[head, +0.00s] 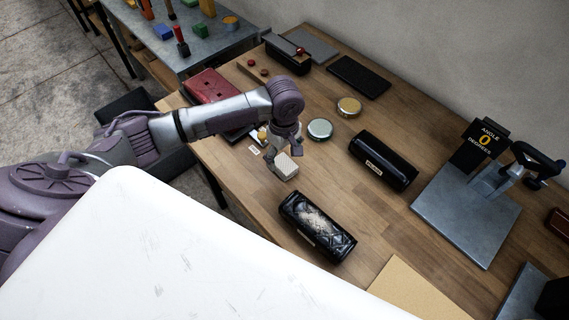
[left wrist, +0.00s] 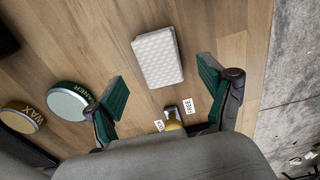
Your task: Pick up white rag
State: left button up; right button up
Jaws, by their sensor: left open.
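The white rag (head: 286,167) is a small folded block with a quilted texture, lying on the wooden table. In the left wrist view the white rag (left wrist: 157,57) lies just beyond and between the two fingers. My left gripper (head: 271,160) hangs over the table beside the rag, pointing down. In the left wrist view the gripper (left wrist: 160,90) is open, with green pads apart and nothing between them. My right gripper is not in view.
A black quilted case (head: 317,228) lies in front of the rag, and a black case (head: 383,160) lies to the right. Round tins (head: 320,129) stand behind the gripper. A metal angle stand (head: 468,205) is at the right. Bare wood surrounds the rag.

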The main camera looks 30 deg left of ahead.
aim_at(284, 164)
pick_arm(q)
notch_tip(284, 164, down, 2)
jog(key=shift+s+f, duration=0.1)
jog(key=shift+f, duration=0.65)
jog(key=c, duration=1.1)
jog(key=shift+r, duration=0.15)
jog(key=shift+c, duration=0.2)
jog(key=shift+r, duration=0.25)
jog(key=r, duration=0.3)
jog(key=shift+d+r+b, duration=0.3)
jog(key=shift+d+b, duration=0.05)
jog(key=shift+b, duration=0.05)
jog(key=d+r+b, duration=0.2)
jog(key=d+r, duration=0.4)
jog(key=d, duration=0.5)
jog(key=shift+w+r, duration=0.35)
